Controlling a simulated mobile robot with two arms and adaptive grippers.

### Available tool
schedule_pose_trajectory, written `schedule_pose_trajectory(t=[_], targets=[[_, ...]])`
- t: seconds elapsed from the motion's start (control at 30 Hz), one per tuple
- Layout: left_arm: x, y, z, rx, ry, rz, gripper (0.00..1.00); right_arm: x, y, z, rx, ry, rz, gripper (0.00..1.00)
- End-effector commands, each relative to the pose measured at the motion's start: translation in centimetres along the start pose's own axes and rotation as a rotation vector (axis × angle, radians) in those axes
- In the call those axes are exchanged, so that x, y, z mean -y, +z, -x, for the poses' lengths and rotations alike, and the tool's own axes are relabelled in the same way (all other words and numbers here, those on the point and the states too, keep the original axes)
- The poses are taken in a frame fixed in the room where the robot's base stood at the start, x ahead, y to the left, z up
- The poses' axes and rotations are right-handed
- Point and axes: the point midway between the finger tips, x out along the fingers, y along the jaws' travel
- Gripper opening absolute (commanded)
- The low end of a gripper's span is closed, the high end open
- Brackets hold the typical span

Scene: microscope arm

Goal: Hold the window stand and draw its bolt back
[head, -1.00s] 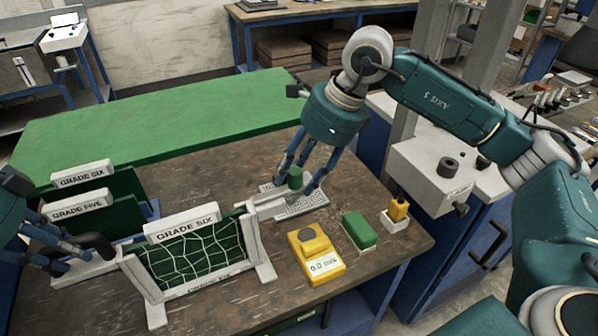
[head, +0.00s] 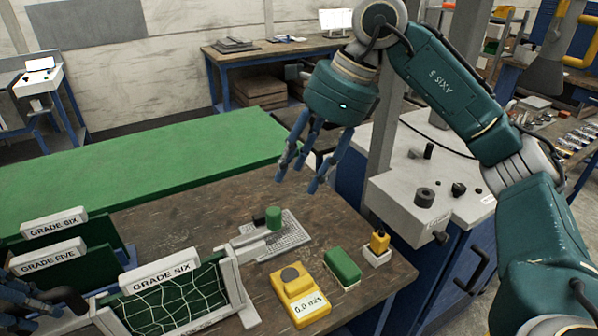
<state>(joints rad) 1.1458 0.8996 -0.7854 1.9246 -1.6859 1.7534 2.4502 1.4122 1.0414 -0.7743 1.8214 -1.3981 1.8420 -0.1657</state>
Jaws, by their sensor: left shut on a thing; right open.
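The window stand (head: 172,306) is a white frame around a green panel with white crack-like lines, labelled GRADE SIX, at the lower left. Its bolt (head: 249,238) reaches out to the right from the right post and ends near an upright green knob (head: 273,216). My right gripper (head: 298,187) is open and empty, above and behind the knob, clear of it. My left gripper (head: 48,302) is at the lower left edge, shut on a black handle (head: 74,299) beside the stand's left side. The picture's edge partly cuts it off.
Two more stands, GRADE SIX (head: 55,222) and GRADE FIVE (head: 48,256), are behind on the left. A yellow meter (head: 300,298), green block (head: 343,267) and small yellow item (head: 379,241) sit right of the stand. A grey perforated plate (head: 290,238) lies by the knob.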

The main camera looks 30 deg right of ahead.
Motion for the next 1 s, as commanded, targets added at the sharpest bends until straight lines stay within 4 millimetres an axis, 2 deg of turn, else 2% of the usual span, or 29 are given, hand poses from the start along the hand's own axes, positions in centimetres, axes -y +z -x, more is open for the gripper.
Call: schedule_pose_trajectory(t=[0.13,0.17,0.27,0.53,0.67,0.77,1.0], targets=[[0.1,0.0,0.1,0.000,-0.002,0.001,0.00,0.0,0.0,0.0,0.000,0.000,0.000,0.43],[0.1,0.0,0.1,0.000,-0.002,0.001,0.32,0.0,0.0,0.0,0.000,0.000,0.000,0.43],[0.1,0.0,0.1,0.000,-0.002,0.001,0.50,0.0,0.0,0.0,0.000,0.000,0.000,0.43],[0.0,0.0,0.1,0.000,-0.001,0.000,0.50,0.0,0.0,-0.1,0.000,0.000,0.000,0.43],[0.1,0.0,0.8,-0.001,-0.002,0.001,0.50,0.0,0.0,-0.1,0.000,0.000,0.000,0.43],[0.1,0.0,2.4,-0.001,-0.005,0.001,0.50,0.0,0.0,-0.1,0.000,0.000,0.000,0.43],[0.2,0.0,7.6,-0.001,-0.007,0.001,0.50,0.0,0.0,-0.1,0.000,0.000,0.000,0.43]])
